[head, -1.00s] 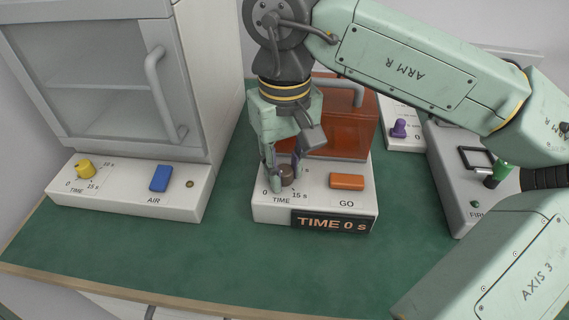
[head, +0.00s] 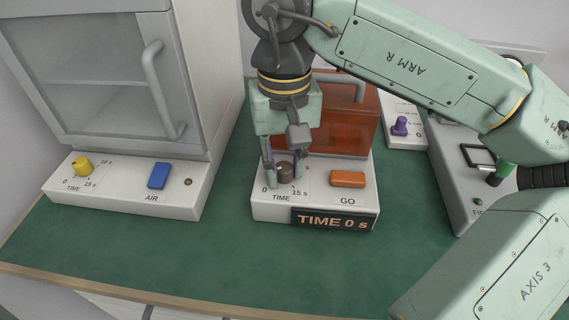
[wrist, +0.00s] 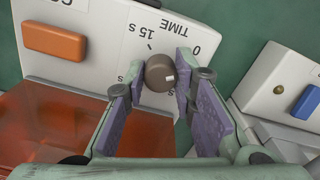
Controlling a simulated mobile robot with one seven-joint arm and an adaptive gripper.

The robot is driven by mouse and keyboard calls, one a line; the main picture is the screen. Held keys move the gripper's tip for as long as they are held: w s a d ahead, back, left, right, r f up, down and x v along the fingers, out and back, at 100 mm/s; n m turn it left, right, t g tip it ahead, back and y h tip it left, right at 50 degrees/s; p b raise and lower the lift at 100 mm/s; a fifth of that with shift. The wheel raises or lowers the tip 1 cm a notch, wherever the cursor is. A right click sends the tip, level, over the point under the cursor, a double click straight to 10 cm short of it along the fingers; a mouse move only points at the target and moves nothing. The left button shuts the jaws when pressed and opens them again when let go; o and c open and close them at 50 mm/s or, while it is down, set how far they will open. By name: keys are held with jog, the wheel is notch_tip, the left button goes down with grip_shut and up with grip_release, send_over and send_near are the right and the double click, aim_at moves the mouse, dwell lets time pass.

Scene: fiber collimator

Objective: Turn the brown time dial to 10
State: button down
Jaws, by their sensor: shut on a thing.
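The brown time dial (head: 285,170) sits on the white front panel of the orange-lidded unit. It also shows in the wrist view (wrist: 159,71), with a small pale mark on its side. My gripper (head: 285,174) points down at the dial, with one finger on each side, and is shut on it; the wrist view shows the fingers (wrist: 160,82) around it. Printed marks "0" and "15 s" lie around the dial, partly hidden by the fingers. The display (head: 333,221) on the panel's front reads "TIME 0 s".
An orange GO button (head: 347,179) is just right of the dial. The orange lid (head: 345,125) stands close behind my gripper. A cabinet with a yellow dial (head: 83,166) and blue AIR button (head: 158,176) is at left. The green table is clear in front.

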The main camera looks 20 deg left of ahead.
jog(key=m+b, duration=0.1)
jog(key=m, duration=0.3)
jog(key=shift+m, duration=0.4)
jog(key=m+b, duration=0.1)
jog(key=m, duration=0.2)
jog(key=shift+m, duration=0.3)
jog(key=m, duration=0.4)
jog(key=shift+b, duration=0.4)
jog(key=m, duration=0.4)
jog(key=m+b, duration=0.1)
jog(key=m, duration=0.3)
jog(key=shift+m, duration=0.3)
jog(key=m, duration=0.3)
jog(key=shift+a+m, duration=0.1)
jog(key=shift+m, duration=0.3)
jog(key=m, duration=0.4)
jog(key=shift+b, duration=0.3)
jog(key=shift+w+m, duration=0.1)
jog(key=shift+m, duration=2)
